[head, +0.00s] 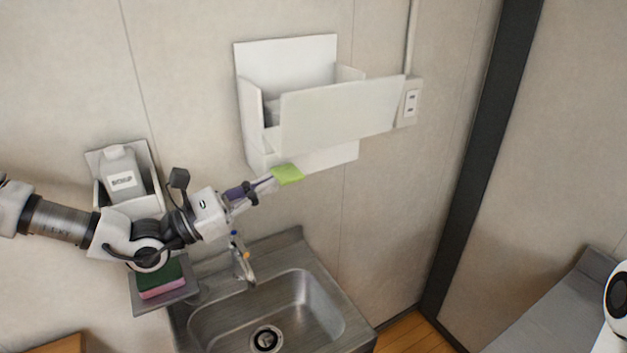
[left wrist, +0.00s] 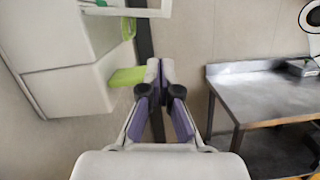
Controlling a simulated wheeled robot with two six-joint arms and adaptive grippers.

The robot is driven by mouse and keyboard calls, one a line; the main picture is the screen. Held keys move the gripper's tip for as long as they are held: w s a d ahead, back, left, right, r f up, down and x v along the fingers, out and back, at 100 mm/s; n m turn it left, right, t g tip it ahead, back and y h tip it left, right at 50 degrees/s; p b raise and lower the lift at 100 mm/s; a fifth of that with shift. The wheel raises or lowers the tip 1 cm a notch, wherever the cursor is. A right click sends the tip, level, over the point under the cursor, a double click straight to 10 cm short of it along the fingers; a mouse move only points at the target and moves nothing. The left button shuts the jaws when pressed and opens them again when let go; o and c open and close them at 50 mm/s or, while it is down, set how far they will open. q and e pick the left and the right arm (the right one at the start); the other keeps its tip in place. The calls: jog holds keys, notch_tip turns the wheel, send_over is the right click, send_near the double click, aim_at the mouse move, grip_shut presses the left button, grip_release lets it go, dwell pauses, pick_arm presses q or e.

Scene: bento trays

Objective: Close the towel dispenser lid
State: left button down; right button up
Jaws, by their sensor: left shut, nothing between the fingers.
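The white towel dispenser (head: 252,115) is fixed to the wall above the sink. Its lid (head: 340,115) is open, a flat panel tipped out in front, with a gap behind it. A green tab (head: 287,174) is at the dispenser's lower edge; it also shows in the left wrist view (left wrist: 127,77), left of my fingers. My left gripper (head: 270,181) is shut and empty below the dispenser, its tips close to the tab. I cannot tell whether they touch. The left wrist view shows the fingertips (left wrist: 160,70) together. My right gripper is out of view.
A soap bottle (head: 121,172) stands in a wall holder behind my left arm. The steel sink (head: 335,279) and its faucet (head: 242,262) are below. Sponges (head: 160,283) lie on a small shelf. An outlet box (head: 410,101) is right of the lid. A steel table (left wrist: 270,95) stands farther right.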

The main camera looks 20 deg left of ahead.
pick_arm(q)
jog(key=r+p+x, duration=0.1)
jog(key=x, duration=0.9)
jog(key=shift+d+p, duration=0.3)
jog(key=shift+p, duration=0.1)
jog(key=shift+s, duration=0.1)
